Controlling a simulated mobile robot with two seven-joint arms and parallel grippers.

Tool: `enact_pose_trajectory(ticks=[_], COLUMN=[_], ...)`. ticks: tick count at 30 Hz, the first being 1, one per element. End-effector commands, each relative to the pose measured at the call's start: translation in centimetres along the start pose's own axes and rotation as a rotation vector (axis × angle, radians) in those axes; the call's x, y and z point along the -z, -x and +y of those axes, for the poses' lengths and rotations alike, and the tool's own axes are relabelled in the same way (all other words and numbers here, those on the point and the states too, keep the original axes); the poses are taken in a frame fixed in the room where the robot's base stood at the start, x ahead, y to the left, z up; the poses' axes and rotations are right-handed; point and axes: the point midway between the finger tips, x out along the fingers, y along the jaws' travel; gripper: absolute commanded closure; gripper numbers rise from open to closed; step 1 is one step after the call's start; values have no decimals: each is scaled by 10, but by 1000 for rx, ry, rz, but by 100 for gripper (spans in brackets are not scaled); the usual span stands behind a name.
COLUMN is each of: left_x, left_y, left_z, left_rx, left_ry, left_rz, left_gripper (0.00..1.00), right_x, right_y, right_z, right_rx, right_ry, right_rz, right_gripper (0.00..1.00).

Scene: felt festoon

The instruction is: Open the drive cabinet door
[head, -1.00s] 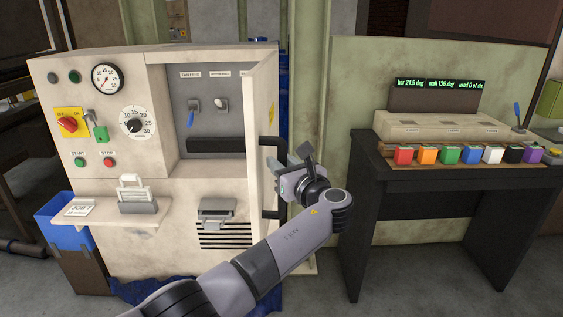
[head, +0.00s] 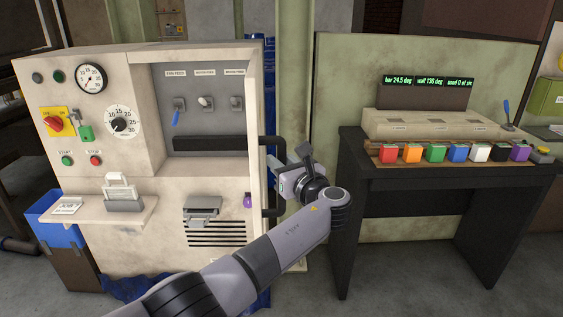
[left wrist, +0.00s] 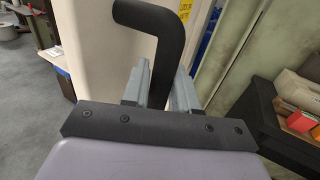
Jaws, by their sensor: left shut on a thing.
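The drive cabinet (head: 90,195) is a cream box at the left in the head view. Its door (head: 255,110) stands swung out on the right side and shows almost edge-on. The grey recess (head: 205,118) behind it is uncovered, with three labelled levers. A black bar handle (head: 270,140) sticks out on the door's right face. My left gripper (head: 279,184) is shut on this handle, and the arm partly hides the grip. In the left wrist view the handle (left wrist: 165,42) runs down between the two fingers (left wrist: 160,93). My right gripper is out of view.
A dark bench (head: 350,200) with a console and a row of several coloured blocks stands to the right of my arm. A blue bin (head: 58,235) is at the lower left. A shelf (head: 90,208) juts from the cabinet front. Floor shows between cabinet and bench.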

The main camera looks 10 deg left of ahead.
Motion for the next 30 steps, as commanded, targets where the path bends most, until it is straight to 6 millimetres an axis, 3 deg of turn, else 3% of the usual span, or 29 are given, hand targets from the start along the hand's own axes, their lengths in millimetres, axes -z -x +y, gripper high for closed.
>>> enact_pose_trajectory(ticks=[9, 10, 12, 23, 30], left_x=[0, 0, 0, 0, 1], left_y=[0, 0, 0, 4, 30], left_z=[-1, -1, -1, -1, -1], left_rx=[3, 3, 3, 2, 5], left_ry=[1, 1, 1, 1, 3], left_rz=[0, 0, 0, 0, 1], left_gripper=[100, 69, 54, 54, 54], right_x=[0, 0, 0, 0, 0], right_y=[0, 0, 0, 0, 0], right_z=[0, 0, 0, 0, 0], right_rx=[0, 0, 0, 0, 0], right_ry=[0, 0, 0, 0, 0], right_rz=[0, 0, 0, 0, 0], right_gripper=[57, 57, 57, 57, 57])
